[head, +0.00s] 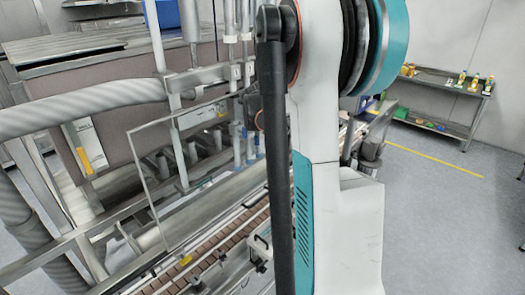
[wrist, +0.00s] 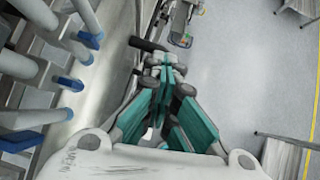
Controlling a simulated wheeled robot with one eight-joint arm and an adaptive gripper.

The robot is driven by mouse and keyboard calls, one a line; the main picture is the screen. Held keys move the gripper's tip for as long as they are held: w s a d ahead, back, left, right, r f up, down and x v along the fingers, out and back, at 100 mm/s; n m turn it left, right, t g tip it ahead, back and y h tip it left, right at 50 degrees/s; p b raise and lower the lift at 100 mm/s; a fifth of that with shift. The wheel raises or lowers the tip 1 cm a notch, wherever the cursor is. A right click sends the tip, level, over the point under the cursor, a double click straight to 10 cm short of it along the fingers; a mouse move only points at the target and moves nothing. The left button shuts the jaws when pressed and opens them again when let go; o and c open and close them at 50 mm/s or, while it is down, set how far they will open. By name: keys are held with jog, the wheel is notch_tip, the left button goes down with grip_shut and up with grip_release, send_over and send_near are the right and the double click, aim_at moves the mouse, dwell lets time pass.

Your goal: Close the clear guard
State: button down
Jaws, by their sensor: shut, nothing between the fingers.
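The clear guard (head: 145,178) is a see-through pane with a thin pale edge, in the head view left of my arm. It stands in front of the filler's nozzles and above the conveyor, and its right part is hidden behind my arm. I cannot tell how far it is swung. In the wrist view my gripper (wrist: 166,66) is shut, with its teal fingers together and empty. A short black bar (wrist: 147,44) lies just beyond and left of the fingertips; I cannot tell whether they touch. The gripper is mostly hidden in the head view.
The brown-slat conveyor (head: 205,252) runs below the guard. Nozzles with blue tips (wrist: 66,83) stand close on the left in the wrist view. A grey corrugated hose (head: 80,108) crosses the left. A shelf with bottles (head: 440,85) stands at the back right; floor there is clear.

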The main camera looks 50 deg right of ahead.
jog(key=d+b, duration=0.2)
jog(key=d, duration=1.9)
jog(key=shift+d, duration=0.3)
